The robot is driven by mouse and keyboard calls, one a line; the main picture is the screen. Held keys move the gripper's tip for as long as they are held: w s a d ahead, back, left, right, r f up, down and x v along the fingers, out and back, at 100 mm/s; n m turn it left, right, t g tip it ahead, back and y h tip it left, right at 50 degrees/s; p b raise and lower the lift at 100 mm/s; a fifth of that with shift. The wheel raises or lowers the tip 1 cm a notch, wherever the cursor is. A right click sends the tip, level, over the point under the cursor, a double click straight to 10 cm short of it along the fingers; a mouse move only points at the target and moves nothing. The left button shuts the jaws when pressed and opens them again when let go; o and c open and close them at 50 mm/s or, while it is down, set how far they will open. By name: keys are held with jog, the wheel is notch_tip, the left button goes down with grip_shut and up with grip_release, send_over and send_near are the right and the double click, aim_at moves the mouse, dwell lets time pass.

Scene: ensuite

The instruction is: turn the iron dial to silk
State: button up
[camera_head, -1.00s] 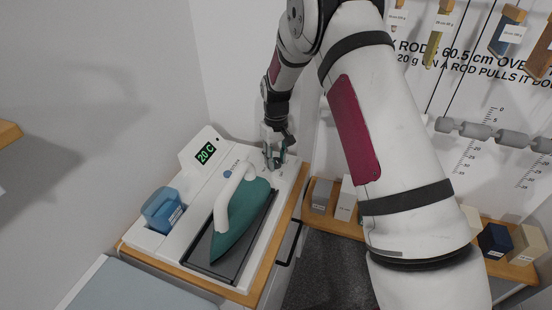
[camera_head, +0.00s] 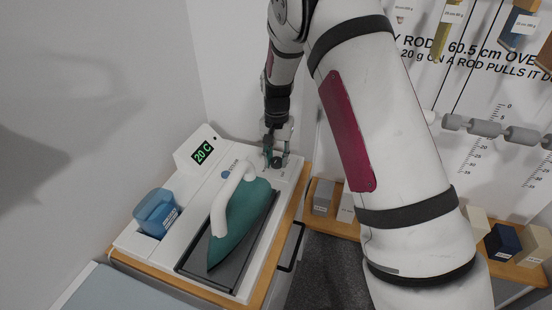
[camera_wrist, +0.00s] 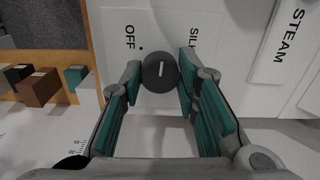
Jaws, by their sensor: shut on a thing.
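The iron dial (camera_wrist: 160,72) is a round dark grey knob with a short white line on its face. In the wrist view the line runs up and down the picture and lies between the printed words OFF (camera_wrist: 130,36) and SILK (camera_wrist: 193,32). My gripper (camera_wrist: 161,80) has one teal-padded finger on each side of the dial and is shut on it. In the head view my gripper (camera_head: 275,158) is at the back right of the white ironing station (camera_head: 190,215), and it hides the dial. The teal iron (camera_head: 240,225) with a white handle rests on the station's dark plate.
A display (camera_head: 203,152) reads 20 C. A blue water tank (camera_head: 157,212) sits at the station's left. A STEAM label (camera_wrist: 290,35) is right of SILK in the wrist view. Several blocks stand on a wooden shelf (camera_head: 335,228) to the right.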

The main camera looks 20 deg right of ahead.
aim_at(276, 160)
jog(key=m, duration=0.4)
jog(key=shift+b, duration=0.35)
jog(key=shift+m, duration=2.1)
jog(key=o, duration=1.2)
jog(key=shift+c, duration=0.2)
notch_tip(276, 160, up, 12)
